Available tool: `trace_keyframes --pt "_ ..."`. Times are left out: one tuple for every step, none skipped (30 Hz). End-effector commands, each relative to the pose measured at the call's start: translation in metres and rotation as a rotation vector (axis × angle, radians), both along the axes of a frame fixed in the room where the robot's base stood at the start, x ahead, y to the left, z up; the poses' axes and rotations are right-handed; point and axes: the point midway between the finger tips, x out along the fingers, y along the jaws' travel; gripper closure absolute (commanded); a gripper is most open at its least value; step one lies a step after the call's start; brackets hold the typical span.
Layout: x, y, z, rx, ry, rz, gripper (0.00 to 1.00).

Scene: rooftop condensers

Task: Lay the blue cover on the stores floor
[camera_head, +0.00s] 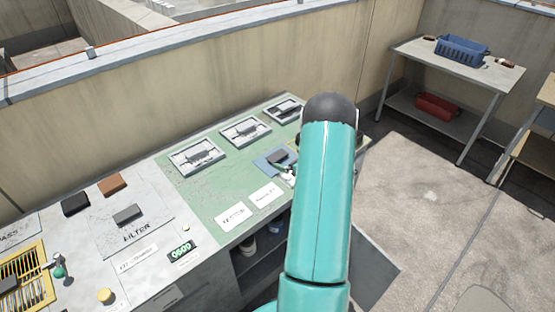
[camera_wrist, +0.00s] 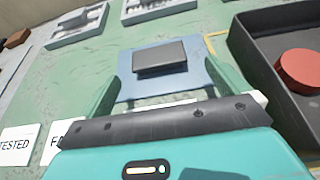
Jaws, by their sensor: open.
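The blue cover (camera_head: 265,160) is a flat blue plate with a dark grey block on top, lying on the green bench mat. In the wrist view the blue cover (camera_wrist: 190,80) lies directly ahead of my gripper (camera_wrist: 166,62). The green fingers stand apart, one on each side of the cover; I cannot tell whether they touch it. My arm hides most of the gripper and the mat's right end in the head view. No area is marked as the stores floor; an open shelf space (camera_head: 262,268) with jars shows under the bench.
Several pale frames with grey blocks, one of them (camera_head: 196,156), line the mat's back. A dark tray (camera_wrist: 258,55) with a red round piece (camera_wrist: 301,70) is at the right. A side table (camera_head: 415,58) holds a blue basket (camera_head: 462,50). The concrete floor at right is mostly clear.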

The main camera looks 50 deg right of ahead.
Motion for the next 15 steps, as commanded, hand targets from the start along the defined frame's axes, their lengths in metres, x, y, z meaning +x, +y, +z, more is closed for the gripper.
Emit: trace_keyframes --pt "0.006 0.000 -0.002 -0.001 0.000 0.001 0.00" --pt "0.008 -0.001 -0.003 -0.001 0.000 0.000 0.00" --pt "0.010 -0.001 -0.004 0.000 0.000 0.000 0.00" --pt "0.011 -0.001 -0.005 0.001 0.000 0.000 0.00" --pt "0.013 -0.001 -0.006 0.001 0.000 0.000 0.00" --pt "0.016 -0.001 -0.007 0.001 0.000 0.001 0.00" --pt "0.020 0.000 -0.008 0.000 0.000 0.001 0.00" --pt "0.024 0.000 -0.009 0.000 0.000 0.002 0.00" --pt "0.030 0.001 -0.012 0.000 0.000 0.003 0.00" --pt "0.034 0.000 -0.014 0.001 0.000 0.003 0.00" --pt "0.039 0.000 -0.016 0.001 0.000 0.003 0.00" --pt "0.044 0.000 -0.018 0.000 0.001 0.002 0.00" --pt "0.048 -0.001 -0.020 -0.001 0.001 0.003 0.00" --pt "0.051 -0.002 -0.021 -0.001 0.001 0.002 0.00" --pt "0.055 -0.002 -0.023 -0.001 0.001 0.002 0.00"
